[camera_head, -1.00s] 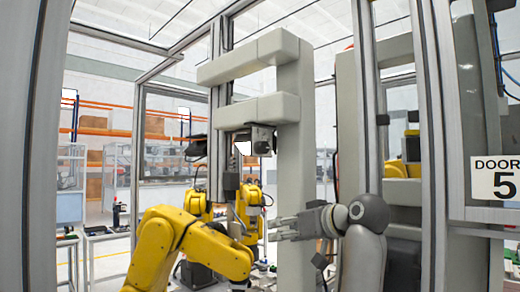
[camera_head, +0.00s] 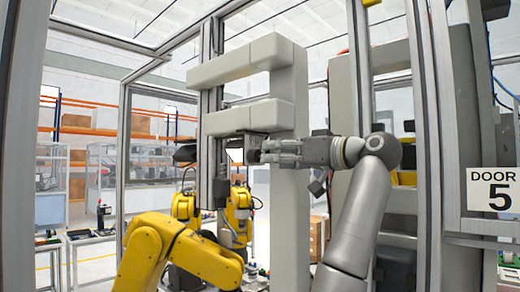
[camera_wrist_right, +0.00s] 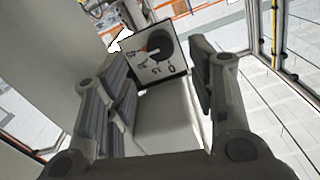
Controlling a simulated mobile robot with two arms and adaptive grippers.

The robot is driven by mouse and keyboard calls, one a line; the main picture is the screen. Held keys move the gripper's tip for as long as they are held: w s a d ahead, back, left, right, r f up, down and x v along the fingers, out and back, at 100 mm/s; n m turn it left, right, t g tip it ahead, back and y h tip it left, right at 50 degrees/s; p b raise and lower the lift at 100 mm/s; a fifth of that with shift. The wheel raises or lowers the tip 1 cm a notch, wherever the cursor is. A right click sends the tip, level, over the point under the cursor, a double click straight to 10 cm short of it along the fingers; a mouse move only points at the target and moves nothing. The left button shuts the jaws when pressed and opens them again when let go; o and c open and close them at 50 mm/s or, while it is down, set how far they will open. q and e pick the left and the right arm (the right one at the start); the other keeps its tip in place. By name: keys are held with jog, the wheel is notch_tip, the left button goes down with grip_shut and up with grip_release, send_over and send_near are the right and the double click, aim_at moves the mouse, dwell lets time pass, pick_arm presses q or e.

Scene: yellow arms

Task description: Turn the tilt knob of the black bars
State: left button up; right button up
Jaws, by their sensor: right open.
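A round black knob (camera_wrist_right: 158,45) with an orange mark sits on a pale square plate (camera_wrist_right: 167,71) with printed numbers in the right wrist view. The knob lies ahead between my fingers, with no visible contact. My right gripper (camera_wrist_right: 160,62) is open and empty. In the head view my right gripper (camera_head: 268,151) points left, beside a small dark box (camera_head: 252,147) under the lower grey beam. The knob's face cannot be made out there. A dark piece (camera_head: 187,153) left of the post may be the black bars; I cannot tell. My left gripper is not in view.
A thick grey post (camera_head: 288,215) with two beams stands close to my right gripper. A yellow robot arm (camera_head: 165,250) is below left. Metal frame posts (camera_head: 364,80) and a "DOOR 5" sign (camera_head: 492,190) are at right.

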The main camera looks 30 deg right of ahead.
aim_at(258, 156)
jog(key=p+x, duration=0.2)
jog(key=x, duration=0.2)
jog(key=shift+w+a+r, duration=0.15)
jog(key=shift+w+a, duration=0.05)
jog(key=shift+w, duration=0.1)
jog(key=shift+p+x, duration=0.5)
jog(key=shift+x, duration=0.35)
jog(key=shift+c, duration=0.4)
jog(key=c, duration=1)
